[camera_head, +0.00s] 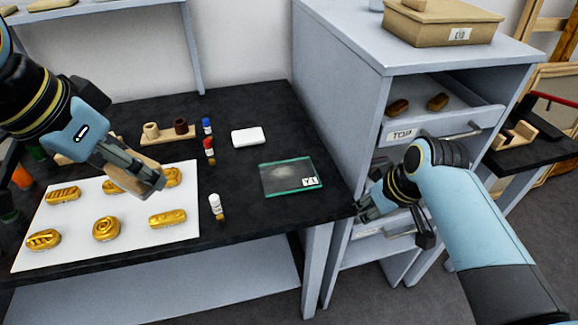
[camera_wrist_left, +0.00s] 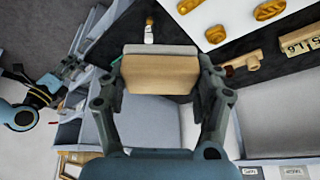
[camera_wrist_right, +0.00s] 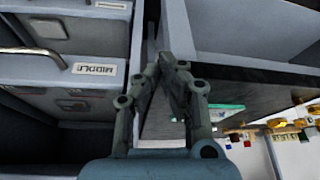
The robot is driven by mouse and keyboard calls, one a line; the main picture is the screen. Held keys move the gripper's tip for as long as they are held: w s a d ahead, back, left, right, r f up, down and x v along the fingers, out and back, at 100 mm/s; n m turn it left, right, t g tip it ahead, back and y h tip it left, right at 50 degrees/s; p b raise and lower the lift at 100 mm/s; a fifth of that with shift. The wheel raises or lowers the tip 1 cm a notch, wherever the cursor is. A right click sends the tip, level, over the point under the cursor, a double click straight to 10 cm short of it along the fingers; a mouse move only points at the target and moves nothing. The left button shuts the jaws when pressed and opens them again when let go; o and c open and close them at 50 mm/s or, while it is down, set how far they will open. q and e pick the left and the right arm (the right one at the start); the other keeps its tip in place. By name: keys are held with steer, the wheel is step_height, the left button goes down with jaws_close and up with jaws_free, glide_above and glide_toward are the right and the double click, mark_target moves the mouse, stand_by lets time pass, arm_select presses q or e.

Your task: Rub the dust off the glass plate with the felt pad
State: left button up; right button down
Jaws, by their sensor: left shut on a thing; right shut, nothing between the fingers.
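The glass plate (camera_head: 278,179) lies flat on the black table, right of the middle in the head view. It has a greenish edge, a pale dust smear and a small white label in one corner. My left gripper (camera_head: 152,182) is shut on the felt pad, above the white sheet and left of the plate. In the left wrist view the felt pad (camera_wrist_left: 160,78) is a tan wooden block with a grey layer, between the fingers. My right gripper (camera_head: 364,208) is shut and empty by the table's right edge and the cabinet. Its fingers also show in the right wrist view (camera_wrist_right: 172,62).
Gilt pieces (camera_head: 106,228) lie on the white sheet (camera_head: 135,245). A grey drawer cabinet (camera_head: 345,90) rises right of the table.

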mark_target(308, 171)
arm_select(q)
steer(key=shift+r, duration=0.5)
arm_select(e)
steer(key=w+a+r+n, duration=0.1)
steer(key=w+a+r, duration=0.1)
steer(key=w+a, duration=0.1)
steer(key=w+a+r+n+y, duration=0.1)
steer(key=w+a+r, duration=0.2)
steer(key=w, duration=0.1)
steer(key=w+a+r+n+y, duration=0.1)
steer(key=w+a+r, duration=0.1)
steer(key=w+a, duration=0.2)
steer(key=shift+a+r+n, duration=0.1)
steer(key=shift+r+n, duration=0.2)
arm_select(q)
step_height(308, 171, down, 5)
steer(key=b, duration=0.4)
steer(key=shift+f+b, duration=0.1)
steer(key=shift+b, duration=0.25)
arm_select(e)
step_height(308, 171, down, 5)
steer(key=shift+r, duration=0.1)
arm_select(q)
steer(key=shift+f, duration=0.25)
arm_select(e)
steer(key=shift+f, duration=0.45)
arm_select(q)
steer(key=shift+r, duration=0.15)
arm_select(e)
steer(key=shift+r, duration=0.15)
